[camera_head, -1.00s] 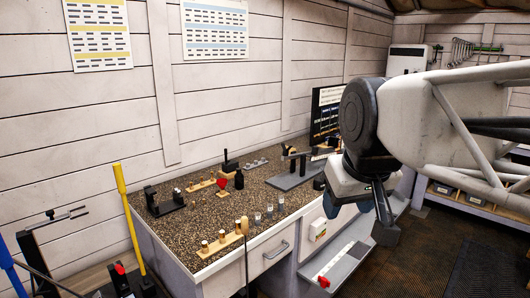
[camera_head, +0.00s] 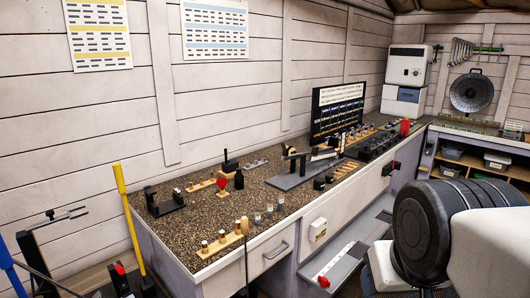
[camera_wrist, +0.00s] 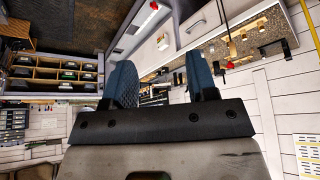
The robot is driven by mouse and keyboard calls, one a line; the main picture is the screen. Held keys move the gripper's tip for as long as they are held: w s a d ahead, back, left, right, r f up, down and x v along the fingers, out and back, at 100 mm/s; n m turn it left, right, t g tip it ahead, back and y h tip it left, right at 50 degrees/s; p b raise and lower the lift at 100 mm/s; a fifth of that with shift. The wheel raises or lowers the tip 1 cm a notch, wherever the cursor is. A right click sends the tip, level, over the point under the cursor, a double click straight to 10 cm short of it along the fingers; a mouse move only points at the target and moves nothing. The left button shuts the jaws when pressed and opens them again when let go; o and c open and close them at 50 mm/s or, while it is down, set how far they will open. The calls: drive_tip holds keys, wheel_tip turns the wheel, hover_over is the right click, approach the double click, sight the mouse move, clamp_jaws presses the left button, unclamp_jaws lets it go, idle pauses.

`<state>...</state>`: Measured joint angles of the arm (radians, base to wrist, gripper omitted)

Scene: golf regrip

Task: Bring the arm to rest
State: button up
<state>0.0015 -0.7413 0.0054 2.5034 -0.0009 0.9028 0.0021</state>
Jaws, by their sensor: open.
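My gripper (camera_wrist: 163,88) shows in the wrist view with its two blue fingers apart and nothing between them. It is open and held in free air, and the wrist view is tilted, with the room turned over in it. In the head view a thick dark joint and pale links of my arm stand at the lower right, off the bench. My gripper's fingers are not visible in the head view. The workbench (camera_head: 285,212) with its speckled top stands to the left of my arm, apart from it.
On the bench are a grey fixture (camera_head: 290,178), a dark display board (camera_head: 337,112), a wooden block with pegs (camera_head: 220,243) and small tools. A yellow club (camera_head: 130,225) leans at the left. Shelves (camera_head: 480,165) stand at the far right. Dark floor lies between.

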wheel_tip(320, 180, down, 8)
drive_tip(key=w+g, duration=0.1)
drive_tip(key=g, duration=0.1)
drive_tip(key=shift+d+f+g, duration=0.15)
drive_tip(key=shift+f+g, duration=0.1)
drive_tip(key=shift+g, duration=0.15)
drive_tip(key=shift+w, duration=0.1)
drive_tip(key=shift+c, duration=0.4)
idle(1.9)
drive_tip(key=shift+w, duration=0.15)
